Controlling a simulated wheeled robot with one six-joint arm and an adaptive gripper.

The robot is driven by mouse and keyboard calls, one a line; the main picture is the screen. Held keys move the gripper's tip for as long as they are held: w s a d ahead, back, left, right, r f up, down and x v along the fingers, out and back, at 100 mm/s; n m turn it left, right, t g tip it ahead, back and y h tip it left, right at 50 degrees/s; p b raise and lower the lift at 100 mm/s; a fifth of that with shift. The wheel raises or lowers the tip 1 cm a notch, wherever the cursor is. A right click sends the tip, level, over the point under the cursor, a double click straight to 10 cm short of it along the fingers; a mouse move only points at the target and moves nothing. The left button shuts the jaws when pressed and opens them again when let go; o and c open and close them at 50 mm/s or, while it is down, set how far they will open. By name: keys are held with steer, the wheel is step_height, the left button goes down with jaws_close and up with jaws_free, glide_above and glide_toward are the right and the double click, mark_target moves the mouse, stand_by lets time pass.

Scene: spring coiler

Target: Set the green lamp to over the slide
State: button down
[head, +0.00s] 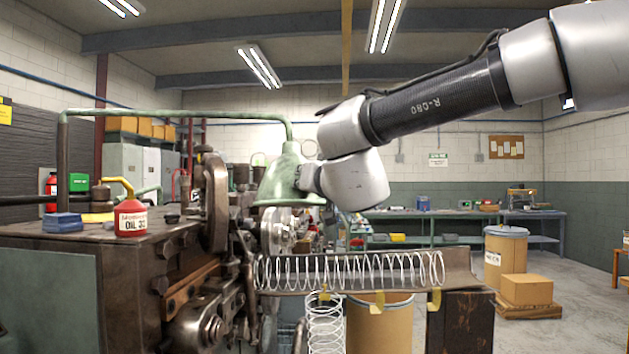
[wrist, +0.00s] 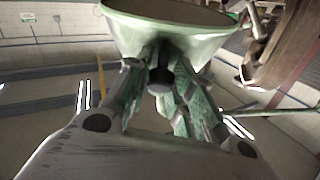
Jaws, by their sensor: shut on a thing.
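The green lamp (head: 281,181) is a bell-shaped shade hanging from a bent green pipe arm (head: 180,114). In the head view it is above the coiler's bright round head (head: 281,230), near the slide's left end. The slide (head: 462,268) is a dark trough reaching right, with a long wire spring (head: 350,270) along it. In the head view my wrist comes from the right and the fingers are mostly hidden.
A red oil can (head: 131,217) and a blue box (head: 62,222) stand on the machine top at left. A second spring (head: 325,325) hangs upright below the slide, beside a brown drum (head: 380,325). The air above the slide's right part is clear below my arm.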

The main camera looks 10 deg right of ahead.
steer(key=shift+m+h, duration=0.3)
steer(key=shift+h, duration=0.3)
steer(key=s, duration=0.4)
steer(key=shift+s+a+r, duration=0.2)
steer(key=shift+s+a, duration=0.1)
steer(key=shift+a, duration=0.05)
steer(key=c, duration=1.3)
jaws_free()
steer(key=shift+o, duration=0.5)
steer(key=shift+f, duration=0.1)
steer(key=s+d, duration=0.1)
steer(key=s, duration=1.1)
steer(key=shift+d, duration=0.2)
